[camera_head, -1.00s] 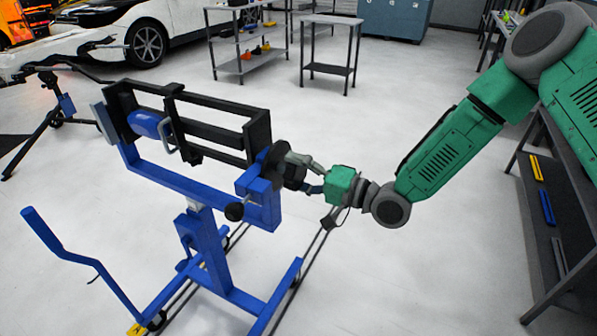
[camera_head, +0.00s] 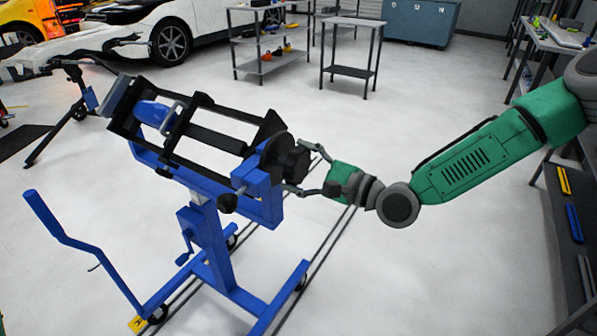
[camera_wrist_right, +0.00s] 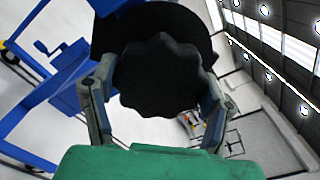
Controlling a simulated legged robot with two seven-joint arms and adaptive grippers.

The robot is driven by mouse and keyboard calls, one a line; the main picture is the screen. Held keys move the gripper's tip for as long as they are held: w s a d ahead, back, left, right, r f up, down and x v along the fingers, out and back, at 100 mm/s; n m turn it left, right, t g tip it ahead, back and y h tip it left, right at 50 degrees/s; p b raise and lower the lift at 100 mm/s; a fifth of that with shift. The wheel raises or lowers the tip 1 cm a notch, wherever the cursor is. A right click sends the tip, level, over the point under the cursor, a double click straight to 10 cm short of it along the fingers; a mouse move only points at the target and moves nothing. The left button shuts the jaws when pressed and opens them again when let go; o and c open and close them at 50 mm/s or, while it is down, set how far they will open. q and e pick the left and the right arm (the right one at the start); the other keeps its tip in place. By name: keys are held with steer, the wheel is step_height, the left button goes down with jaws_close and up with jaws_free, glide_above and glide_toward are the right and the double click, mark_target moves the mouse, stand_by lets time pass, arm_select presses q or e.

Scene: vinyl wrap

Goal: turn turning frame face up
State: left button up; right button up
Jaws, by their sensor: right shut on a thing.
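The turning frame (camera_head: 219,141) is a black rectangular frame of bars on a blue wheeled stand (camera_head: 212,246). It sits tilted, its open face partly upward, with a blue cylindrical part (camera_head: 154,113) and a grey handle inside. A black scalloped knob (camera_head: 291,160) is at its right end; it fills the middle of the right wrist view (camera_wrist_right: 165,75). My right gripper (camera_head: 299,167) has one finger on each side of this knob and is shut on it. In the right wrist view the fingers (camera_wrist_right: 155,98) flank the knob's rim. My left gripper is not in view.
A small black ball knob (camera_head: 228,203) sticks out below the frame's right end. A blue crank-shaped bar (camera_head: 70,240) rises at the left. Shelf carts (camera_head: 350,68) and a white car stand behind. A dark shelf is at the right. The floor between is clear.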

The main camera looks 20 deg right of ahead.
steer(key=m+b, duration=0.2)
steer(key=f+m+b, duration=0.1)
steer(key=m, duration=0.2)
steer(key=shift+s+b, duration=0.1)
steer(key=shift+b, duration=0.25)
steer(key=shift+r+m+b, duration=0.15)
steer(key=shift+m+b, duration=0.7)
steer(key=shift+m, duration=0.35)
steer(key=o, duration=1.4)
steer(key=shift+o, duration=1.2)
steer(key=shift+d+r, duration=0.1)
steer(key=shift+r, duration=0.1)
